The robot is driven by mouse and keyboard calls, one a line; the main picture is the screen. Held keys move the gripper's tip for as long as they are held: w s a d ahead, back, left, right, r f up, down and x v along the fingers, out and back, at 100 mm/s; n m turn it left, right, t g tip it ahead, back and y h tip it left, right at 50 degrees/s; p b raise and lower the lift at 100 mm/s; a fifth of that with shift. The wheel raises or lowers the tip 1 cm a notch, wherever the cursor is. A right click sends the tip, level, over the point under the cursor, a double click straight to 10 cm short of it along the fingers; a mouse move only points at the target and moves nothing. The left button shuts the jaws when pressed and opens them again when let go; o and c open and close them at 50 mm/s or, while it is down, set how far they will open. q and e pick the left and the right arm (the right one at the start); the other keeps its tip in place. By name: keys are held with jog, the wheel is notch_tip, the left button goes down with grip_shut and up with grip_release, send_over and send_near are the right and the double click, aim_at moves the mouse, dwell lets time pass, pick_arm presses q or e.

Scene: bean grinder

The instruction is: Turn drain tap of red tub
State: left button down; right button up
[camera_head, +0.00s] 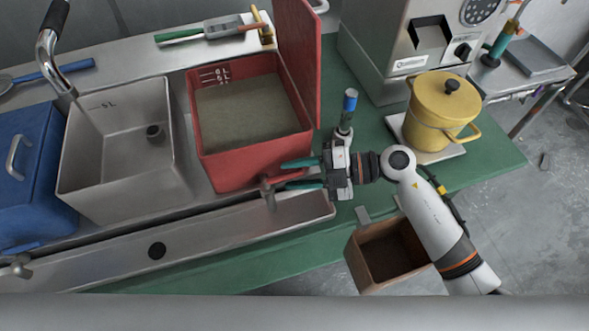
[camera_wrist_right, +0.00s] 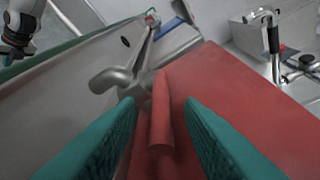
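The red tub (camera_head: 245,168) sits on the counter, holding a murky grey-brown content, its red lid raised at the right. Its drain tap has a grey metal body (camera_head: 269,198) at the lower front wall and a red lever (camera_head: 291,176). My right gripper (camera_head: 285,174) is open, with teal fingers either side of the lever. In the right wrist view the lever (camera_wrist_right: 161,112) lies between the spread fingers, with gaps on both sides, and the grey tap body (camera_wrist_right: 113,80) is beyond. Part of my left gripper (camera_wrist_right: 14,45) seems to show at that view's left edge.
A metal trough (camera_head: 215,235) with a drain hole runs below the tap. A steel sink (camera_head: 120,165) and blue tub (camera_head: 25,170) stand left. Right are a yellow pot (camera_head: 440,105), a grinder machine (camera_head: 385,45) and an open brown box (camera_head: 365,265).

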pick_arm(q)
jog(key=shift+w+r, duration=0.1)
jog(key=shift+w, duration=0.15)
pick_arm(e)
jog(key=shift+a+f, duration=0.1)
jog(key=shift+a, duration=0.3)
pick_arm(q)
jog(key=shift+s, duration=0.15)
pick_arm(e)
jog(key=shift+c, duration=0.5)
pick_arm(q)
jog(key=shift+s, duration=0.25)
pick_arm(e)
grip_shut()
